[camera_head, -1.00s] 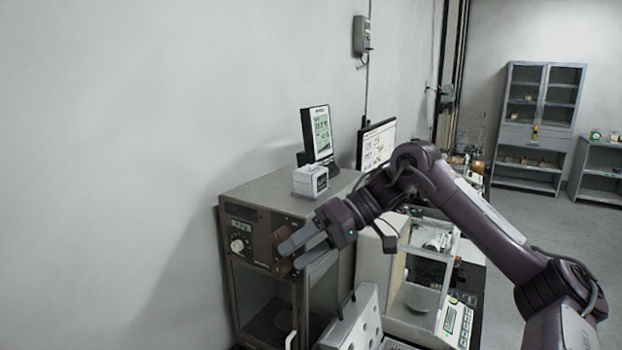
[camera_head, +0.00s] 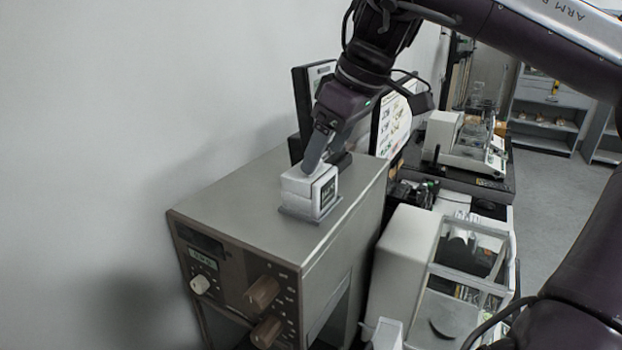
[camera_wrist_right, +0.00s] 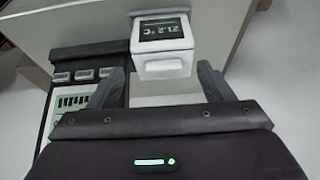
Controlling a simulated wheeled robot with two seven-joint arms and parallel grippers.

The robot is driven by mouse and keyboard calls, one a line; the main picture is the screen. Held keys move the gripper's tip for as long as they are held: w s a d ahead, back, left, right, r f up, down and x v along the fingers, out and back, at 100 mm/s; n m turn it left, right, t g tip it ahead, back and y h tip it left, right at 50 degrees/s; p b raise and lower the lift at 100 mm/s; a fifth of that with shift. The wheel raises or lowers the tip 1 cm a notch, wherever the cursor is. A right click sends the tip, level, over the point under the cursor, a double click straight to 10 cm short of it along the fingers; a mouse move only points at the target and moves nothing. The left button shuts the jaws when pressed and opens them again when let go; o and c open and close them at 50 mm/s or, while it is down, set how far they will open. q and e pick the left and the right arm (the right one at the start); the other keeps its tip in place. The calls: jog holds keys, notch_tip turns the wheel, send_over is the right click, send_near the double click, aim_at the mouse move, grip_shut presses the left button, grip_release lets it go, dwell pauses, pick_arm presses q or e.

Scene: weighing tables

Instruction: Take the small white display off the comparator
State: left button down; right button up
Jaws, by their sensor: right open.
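The small white display (camera_head: 309,187) sits on top of the brown-grey comparator (camera_head: 240,205), its dark screen facing the front right. In the right wrist view the display (camera_wrist_right: 162,50) reads 21.2 °C and lies between and just beyond the fingertips. My right gripper (camera_head: 322,160) reaches down over the display from above, open. In the right wrist view the right gripper's fingers (camera_wrist_right: 160,85) are spread wide, with no contact to be seen. In the head view one finger hides part of the display's top. My left gripper does not show.
A black upright monitor (camera_head: 300,95) stands behind the display at the comparator's back edge. A glass-sided balance (camera_head: 410,265) stands right of the comparator, with more instruments behind it. The left wall is bare. The comparator's front top is clear.

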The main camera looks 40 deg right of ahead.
aim_at(317, 171)
jog(key=shift+w+f, duration=0.15)
jog(key=shift+f, duration=0.1)
jog(key=shift+w+a+f, duration=0.1)
jog(key=shift+a+f, duration=0.1)
jog(key=shift+f, duration=0.2)
jog(key=shift+a+f+p, duration=0.15)
jog(key=shift+f+p, duration=0.15)
jog(key=shift+a+f+p, duration=0.15)
jog(key=shift+f+p, duration=0.15)
jog(key=p+x, duration=0.1)
jog(key=x, duration=0.1)
jog(key=p+x, duration=0.1)
jog(key=shift+w+f, duration=0.2)
jog(key=shift+f, duration=0.15)
jog(key=shift+w+f, duration=0.2)
jog(key=shift+f, duration=0.25)
jog(key=shift+c, duration=1.3)
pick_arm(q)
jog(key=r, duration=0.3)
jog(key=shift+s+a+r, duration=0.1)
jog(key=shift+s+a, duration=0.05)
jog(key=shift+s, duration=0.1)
pick_arm(e)
jog(key=c, duration=0.5)
